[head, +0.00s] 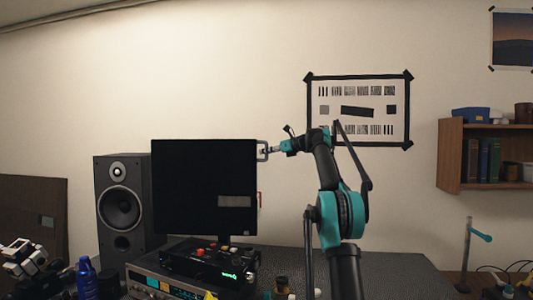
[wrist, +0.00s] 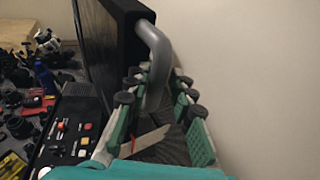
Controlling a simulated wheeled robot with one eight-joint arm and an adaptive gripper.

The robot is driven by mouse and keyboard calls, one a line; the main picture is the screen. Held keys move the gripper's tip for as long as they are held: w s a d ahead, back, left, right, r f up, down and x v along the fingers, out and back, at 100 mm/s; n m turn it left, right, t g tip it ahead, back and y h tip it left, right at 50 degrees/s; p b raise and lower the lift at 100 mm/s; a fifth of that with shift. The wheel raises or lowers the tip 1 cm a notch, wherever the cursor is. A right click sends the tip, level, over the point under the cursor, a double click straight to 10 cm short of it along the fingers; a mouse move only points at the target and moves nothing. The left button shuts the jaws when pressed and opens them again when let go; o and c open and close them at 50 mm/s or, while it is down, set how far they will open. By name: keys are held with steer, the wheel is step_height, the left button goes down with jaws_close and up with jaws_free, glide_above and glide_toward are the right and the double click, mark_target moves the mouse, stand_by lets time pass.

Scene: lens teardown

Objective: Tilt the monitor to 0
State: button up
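The black monitor (head: 190,180) stands upright on the bench, its screen facing the head camera. A grey bar handle (head: 262,151) sticks out from its upper right edge. My gripper (head: 270,151) is at this handle, reaching in from the right. In the wrist view the monitor (wrist: 107,45) shows edge-on, and the curved handle (wrist: 154,45) runs down between the fingers of my gripper (wrist: 160,80). The fingers look apart, one on each side of the bar; firm contact is not visible. A pale plate with a red mark (wrist: 150,141) shows between the fingers, partly hidden.
A control box with coloured buttons (head: 210,262) sits in front of the monitor. A speaker (head: 120,205) stands close on its left. A blue bottle (head: 86,278) and small parts crowd the front left. The wall is close behind; a shelf (head: 450,155) hangs far right.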

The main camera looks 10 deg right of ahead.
steer(key=shift+s, duration=0.1)
steer(key=v, duration=1.1)
steer(key=shift+s+d+r, duration=0.15)
steer(key=shift+s+d, duration=0.15)
